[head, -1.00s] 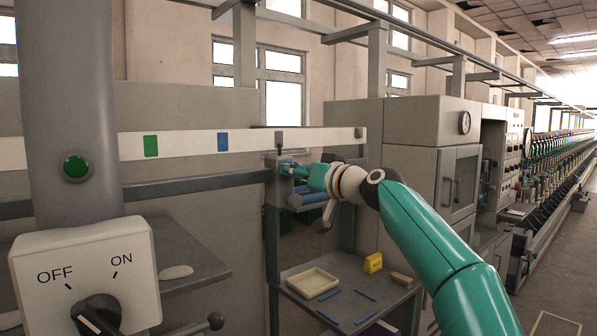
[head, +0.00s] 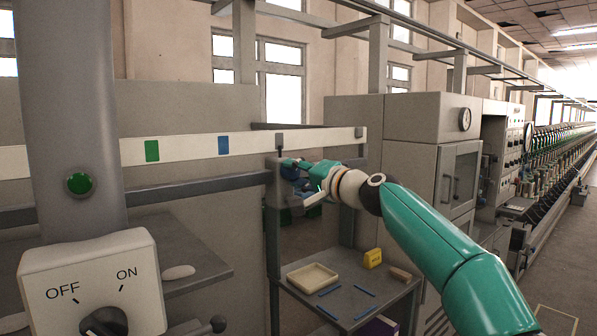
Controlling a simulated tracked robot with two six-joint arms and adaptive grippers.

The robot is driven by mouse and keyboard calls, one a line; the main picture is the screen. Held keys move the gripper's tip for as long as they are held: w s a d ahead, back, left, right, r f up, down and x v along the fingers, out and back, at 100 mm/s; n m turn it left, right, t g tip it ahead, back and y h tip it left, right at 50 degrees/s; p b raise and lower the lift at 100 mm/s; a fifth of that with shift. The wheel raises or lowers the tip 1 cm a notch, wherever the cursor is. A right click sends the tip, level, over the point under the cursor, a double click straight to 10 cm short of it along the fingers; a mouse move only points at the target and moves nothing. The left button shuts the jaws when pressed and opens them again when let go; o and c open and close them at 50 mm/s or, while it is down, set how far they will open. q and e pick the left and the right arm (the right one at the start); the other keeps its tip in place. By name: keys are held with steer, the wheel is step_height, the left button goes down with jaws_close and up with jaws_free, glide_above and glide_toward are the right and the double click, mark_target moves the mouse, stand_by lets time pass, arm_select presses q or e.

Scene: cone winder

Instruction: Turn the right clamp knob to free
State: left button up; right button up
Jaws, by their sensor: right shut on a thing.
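My right arm comes in from the lower right. Its teal gripper (head: 305,168) reaches the grey bracket (head: 275,186) at the right end of the rail. The gripper is small and seen from behind. It is shut on the dark blue clamp knob (head: 289,171) at that bracket, which is partly hidden by the fingers. Which way the knob is turned cannot be told. My left gripper is not in view.
A shelf below holds a cream tray (head: 313,278), a yellow block (head: 372,258) and several blue rods. A grey column with a green button (head: 78,183) and an OFF/ON switch box (head: 92,280) stands at near left. A grey cabinet (head: 410,150) stands behind my arm.

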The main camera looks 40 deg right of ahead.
steer(key=shift+f+m, duration=0.1)
steer(key=shift+m, duration=0.8)
steer(key=o, duration=1.2)
steer(key=shift+d, duration=0.15)
steer(key=shift+c, duration=0.2)
steer(key=s, duration=1.1)
steer(key=shift+s+d, duration=0.4)
